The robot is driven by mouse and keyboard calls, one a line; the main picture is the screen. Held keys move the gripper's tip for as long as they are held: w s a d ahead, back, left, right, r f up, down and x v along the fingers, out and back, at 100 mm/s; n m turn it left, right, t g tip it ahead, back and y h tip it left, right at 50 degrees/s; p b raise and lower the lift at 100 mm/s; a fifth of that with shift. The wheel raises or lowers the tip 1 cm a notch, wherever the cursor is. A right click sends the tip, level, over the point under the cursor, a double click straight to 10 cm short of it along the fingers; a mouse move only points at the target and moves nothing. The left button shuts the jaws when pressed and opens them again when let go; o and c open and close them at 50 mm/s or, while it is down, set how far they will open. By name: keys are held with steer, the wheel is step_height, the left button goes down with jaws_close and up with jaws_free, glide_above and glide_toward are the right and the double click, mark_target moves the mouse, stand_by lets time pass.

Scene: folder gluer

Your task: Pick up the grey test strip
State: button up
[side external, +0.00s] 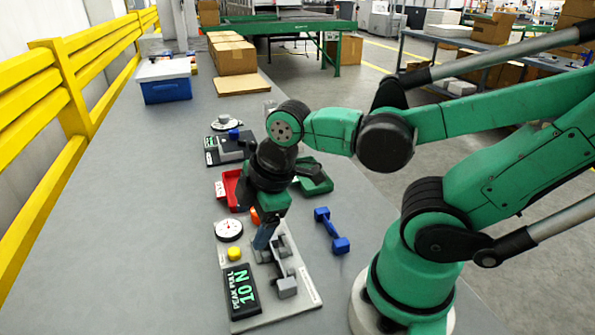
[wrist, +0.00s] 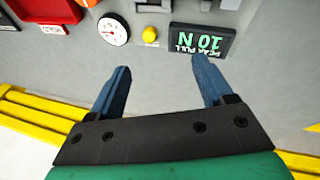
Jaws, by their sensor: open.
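I cannot make out the grey test strip for certain in either view; it may be hidden or blend with the grey parts. My gripper (side external: 265,238) points down beside the grey clamp parts of the pull tester (side external: 287,286). In the wrist view my gripper (wrist: 160,76) has its two blue fingers wide apart, with only bare grey table between them. The tester's black display (wrist: 202,41) reads "PEAK PULL 10 N". Its yellow button (wrist: 150,36) and white dial (wrist: 114,29) lie beyond the fingertips.
A red tray (side external: 230,187) and a green tray (side external: 320,183) flank my wrist. A blue dumbbell-shaped tool (side external: 332,230) lies right of the tester. A blue box (side external: 164,84) and cartons (side external: 233,57) stand farther back. The table's left side is clear, along a yellow rail (side external: 75,90).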

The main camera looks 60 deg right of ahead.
mark_target(286, 282)
steer(key=s+f+n+g, duration=0.1)
steer(key=n, duration=0.3)
steer(key=s+a+f+n+g, duration=0.1)
steer(key=s+n, duration=0.1)
steer(key=n, duration=0.2)
steer(key=s+n+g, duration=0.1)
steer(key=n, duration=0.4)
steer(key=shift+s+a+f, duration=0.15)
steer(key=shift+s+f, duration=0.2)
steer(key=shift+f, duration=0.05)
steer(key=n, duration=0.1)
steer(key=s+n+g, duration=0.1)
steer(key=shift+f+n, duration=0.25)
steer(key=shift+n, duration=0.15)
steer(key=shift+f, duration=2.65)
steer(key=shift+c, duration=0.2)
jaws_close()
